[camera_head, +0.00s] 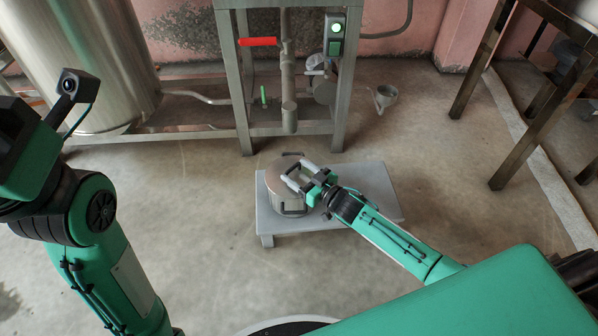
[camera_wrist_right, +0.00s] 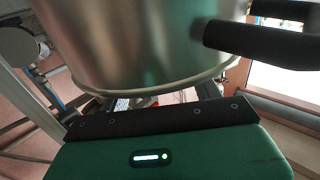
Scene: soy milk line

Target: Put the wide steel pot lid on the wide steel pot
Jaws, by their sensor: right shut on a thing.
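The wide steel pot (camera_head: 286,201) stands upright on a low grey platform, with dark side handles at its near and far sides. The wide steel pot lid (camera_head: 281,174) is a flat steel disc at the pot's top, partly hidden by my right gripper (camera_head: 299,176). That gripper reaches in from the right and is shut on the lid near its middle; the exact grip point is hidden. I cannot tell whether the lid rests fully on the rim. In the right wrist view, a curved steel wall (camera_wrist_right: 150,45) fills the upper part. My left gripper is out of view.
The grey platform (camera_head: 370,190) has bare room to the right of the pot. Behind it stands a steel frame (camera_head: 242,100) with pipes and a red-handled valve (camera_head: 258,41). A large steel tank (camera_head: 85,60) is at back left. Open floor surrounds the platform.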

